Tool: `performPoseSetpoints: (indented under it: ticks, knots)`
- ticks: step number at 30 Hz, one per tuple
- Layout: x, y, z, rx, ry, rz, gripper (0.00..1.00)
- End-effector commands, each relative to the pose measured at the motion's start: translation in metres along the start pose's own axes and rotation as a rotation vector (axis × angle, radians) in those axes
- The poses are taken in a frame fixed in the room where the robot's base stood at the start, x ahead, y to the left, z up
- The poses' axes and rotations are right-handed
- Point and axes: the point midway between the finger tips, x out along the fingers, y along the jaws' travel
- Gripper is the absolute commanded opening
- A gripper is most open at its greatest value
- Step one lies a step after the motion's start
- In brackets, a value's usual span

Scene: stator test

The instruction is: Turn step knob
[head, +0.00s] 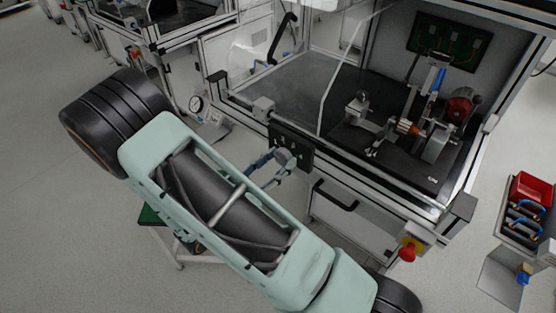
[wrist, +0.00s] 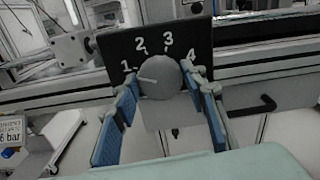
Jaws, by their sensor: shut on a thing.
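The step knob (wrist: 158,77) is a round grey dial on a black panel (wrist: 117,50) with the numbers 1 to 4, clear in the wrist view. Its light pointer line is directed left, close to the 1. My gripper (wrist: 166,90) has its two blue-padded fingers on the left and right of the knob and is shut on it. In the head view, my gripper (head: 276,162) reaches the black panel (head: 303,150) on the front of the test bench. My arm's pale green link covers much of the lower middle there.
The bench's aluminium frame (head: 378,180) runs along the front edge. A black drawer handle (head: 335,196) sits below the panel. A red emergency button (head: 407,252) is at the lower right.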

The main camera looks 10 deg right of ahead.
Motion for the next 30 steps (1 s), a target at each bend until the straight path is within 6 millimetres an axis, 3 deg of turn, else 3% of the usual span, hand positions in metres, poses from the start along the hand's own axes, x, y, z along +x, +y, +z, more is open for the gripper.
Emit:
performPoseSetpoints:
  ticks: [4, 5, 9, 20, 23, 30]
  knots:
    - [-0.001, 0.0, -0.001, -0.003, 0.002, 0.001, 0.15]
    - [-0.001, 0.0, -0.001, -0.003, 0.002, 0.001, 0.41]
    - [0.0, 0.0, -0.001, -0.002, 0.001, 0.001, 0.56]
    - [-0.004, 0.001, 0.0, 0.0, 0.001, 0.002, 0.57]
    - [-0.015, 0.001, 0.0, 0.0, 0.001, 0.003, 0.57]
    - [-0.065, 0.001, -0.001, 0.001, 0.002, 0.006, 0.57]
